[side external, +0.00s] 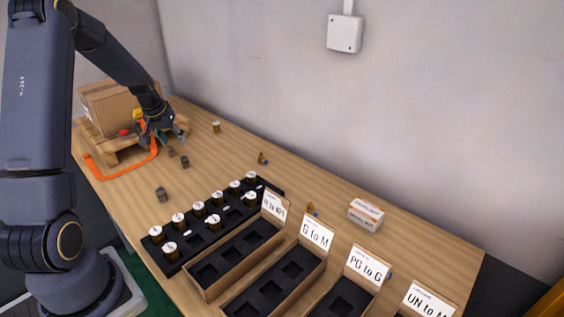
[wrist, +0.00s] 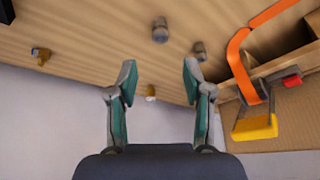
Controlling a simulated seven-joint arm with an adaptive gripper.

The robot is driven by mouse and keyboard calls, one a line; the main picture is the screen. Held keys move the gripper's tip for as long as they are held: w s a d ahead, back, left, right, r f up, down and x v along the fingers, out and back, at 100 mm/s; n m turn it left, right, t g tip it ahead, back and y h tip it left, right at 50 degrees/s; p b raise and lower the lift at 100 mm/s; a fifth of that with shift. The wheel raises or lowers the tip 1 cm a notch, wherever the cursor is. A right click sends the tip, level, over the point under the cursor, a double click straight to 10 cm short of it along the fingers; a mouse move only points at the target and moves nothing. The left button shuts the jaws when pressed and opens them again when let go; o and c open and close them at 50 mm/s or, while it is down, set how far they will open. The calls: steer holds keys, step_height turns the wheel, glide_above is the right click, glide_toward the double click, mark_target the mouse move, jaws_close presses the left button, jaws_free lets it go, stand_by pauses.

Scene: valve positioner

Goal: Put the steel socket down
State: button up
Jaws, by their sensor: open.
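Grey metal cylindrical pieces stand on the wooden table; I cannot tell which one is the steel socket. One grey piece (side external: 185,161) is just in front of my gripper (side external: 168,141); it also shows in the wrist view (wrist: 160,30). A second grey piece (side external: 171,151) is closer to the gripper and shows in the wrist view (wrist: 199,51). A third grey piece (side external: 161,194) stands nearer the black tray. My gripper, also in the wrist view (wrist: 158,76), is open, its teal-padded fingers apart with nothing held between them.
A cardboard box (side external: 103,105) on a wooden pallet, with an orange strap (side external: 124,171), is at the far left. Brass fittings (side external: 216,127) (side external: 262,158) lie towards the wall. A black tray (side external: 188,237) of white-capped pieces and labelled bins (side external: 290,275) fill the front.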

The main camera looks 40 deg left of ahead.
steer(key=s+d+r+m+t+h, duration=0.1)
steer(key=d+r+m, duration=0.1)
steer(key=d+r, duration=0.7)
steer(key=s+d+r+m, duration=0.2)
steer(key=d+r, duration=0.3)
steer(key=d, duration=0.8)
steer(key=s+d+r+m+t+h, duration=0.1)
steer(key=s+d+r+m, duration=0.1)
steer(key=s+d, duration=1)
steer(key=shift+s+d+r+m+h, duration=0.15)
steer(key=shift+s+d+m+h, duration=0.2)
steer(key=shift+s+m, duration=0.35)
steer(key=shift+w+a, duration=0.1)
